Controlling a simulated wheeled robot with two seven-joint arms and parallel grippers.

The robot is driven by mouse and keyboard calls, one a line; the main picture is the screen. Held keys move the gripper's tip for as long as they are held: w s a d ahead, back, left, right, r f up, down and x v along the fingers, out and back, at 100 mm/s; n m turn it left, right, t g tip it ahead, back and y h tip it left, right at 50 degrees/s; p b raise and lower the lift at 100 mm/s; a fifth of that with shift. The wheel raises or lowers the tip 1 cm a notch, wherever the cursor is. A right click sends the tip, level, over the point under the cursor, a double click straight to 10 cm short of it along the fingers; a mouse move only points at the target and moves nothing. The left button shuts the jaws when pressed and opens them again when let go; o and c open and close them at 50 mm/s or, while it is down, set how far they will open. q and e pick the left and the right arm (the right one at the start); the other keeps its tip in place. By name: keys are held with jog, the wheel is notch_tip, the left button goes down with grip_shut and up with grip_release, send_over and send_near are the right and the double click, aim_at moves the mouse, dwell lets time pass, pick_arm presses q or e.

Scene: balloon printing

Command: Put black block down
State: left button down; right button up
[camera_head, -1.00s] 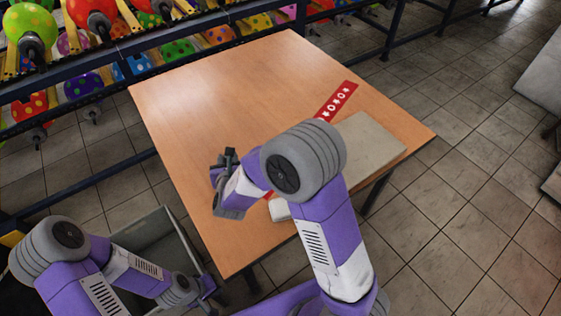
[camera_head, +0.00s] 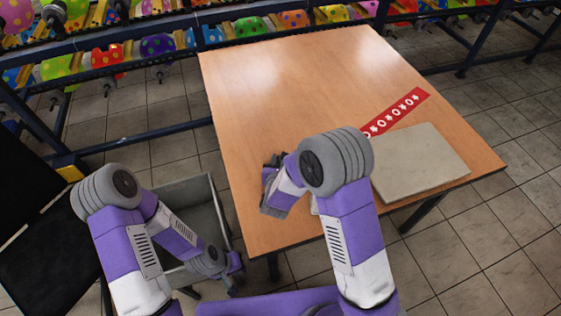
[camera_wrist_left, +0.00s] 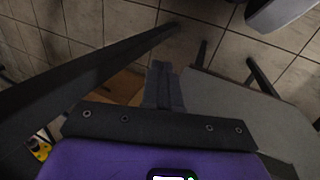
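I cannot pick out a black block for certain in either view. In the head view my left gripper (camera_head: 236,270) is low beside the grey bin (camera_head: 222,214), in front of the table. In the left wrist view the dark fingers of the left gripper (camera_wrist_left: 165,84) are together, with no separate block visible between them. My right gripper (camera_head: 273,187) is over the left part of the wooden table (camera_head: 265,110). Dark parts show at its end, partly hidden by its own wrist, so its opening and any held block are unclear.
A flat beige slab (camera_head: 425,165) and a red strip with white marks (camera_head: 395,112) lie on the table's right side. A rack of colourful balloons (camera_head: 160,45) stands behind. A black panel (camera_head: 50,240) is at left. The table's far left is clear.

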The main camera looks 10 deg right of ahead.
jog(key=shift+f, duration=0.1)
jog(key=o, duration=1)
